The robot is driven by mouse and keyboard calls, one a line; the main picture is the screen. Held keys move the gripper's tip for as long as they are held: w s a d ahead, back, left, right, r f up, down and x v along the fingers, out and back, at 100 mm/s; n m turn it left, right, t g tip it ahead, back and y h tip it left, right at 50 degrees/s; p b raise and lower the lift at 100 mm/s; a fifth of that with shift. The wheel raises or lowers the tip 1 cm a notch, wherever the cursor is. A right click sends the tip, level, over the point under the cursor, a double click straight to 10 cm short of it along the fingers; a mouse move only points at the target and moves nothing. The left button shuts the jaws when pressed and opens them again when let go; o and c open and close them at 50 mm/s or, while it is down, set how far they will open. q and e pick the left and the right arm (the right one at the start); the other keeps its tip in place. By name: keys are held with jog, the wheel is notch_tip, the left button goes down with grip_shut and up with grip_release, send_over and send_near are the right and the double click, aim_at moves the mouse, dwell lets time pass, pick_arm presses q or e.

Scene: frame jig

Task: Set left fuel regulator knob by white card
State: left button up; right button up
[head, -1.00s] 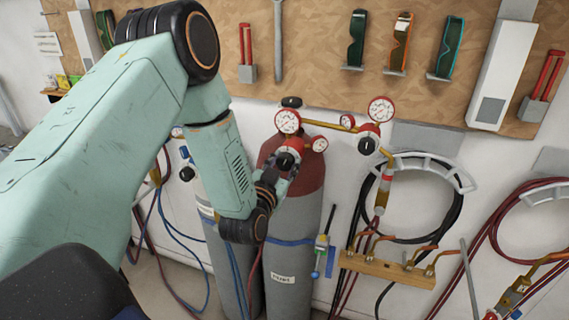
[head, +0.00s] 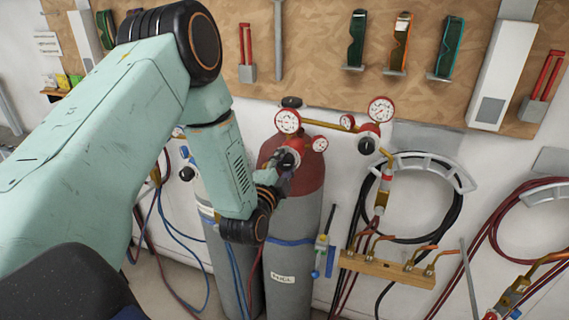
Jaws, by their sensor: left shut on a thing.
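The red-topped fuel cylinder (head: 309,184) stands at the centre. Its regulator has a large white gauge with a red rim (head: 287,121), a smaller gauge (head: 320,144) and a red body (head: 295,146). My left gripper (head: 286,164) is at the front of this regulator, shut on the left fuel regulator knob, which its fingers mostly hide. A white card (head: 47,43) with small dark print hangs on the wall at the upper left. Its writing is too small to read. My right gripper is not in view.
A second regulator with a gauge (head: 381,110) and a dark knob (head: 366,146) is to the right. A hose hanger (head: 425,163) and a wooden manifold rail (head: 388,269) are on the wall beside it. Goggles (head: 357,40) hang on the pegboard above.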

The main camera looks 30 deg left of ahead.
pick_arm(q)
jog(key=m, duration=0.6)
jog(key=shift+f, duration=0.1)
jog(key=m, duration=0.4)
jog(key=shift+f, duration=0.1)
jog(key=shift+s+m, duration=0.1)
jog(key=shift+m, duration=1.1)
jog(key=shift+d+f, duration=0.1)
jog(key=shift+f, duration=0.05)
jog(key=o, duration=0.8)
jog(key=shift+c, duration=0.2)
jog(key=o, duration=0.4)
jog(key=shift+r, duration=0.2)
jog(key=shift+s, duration=0.1)
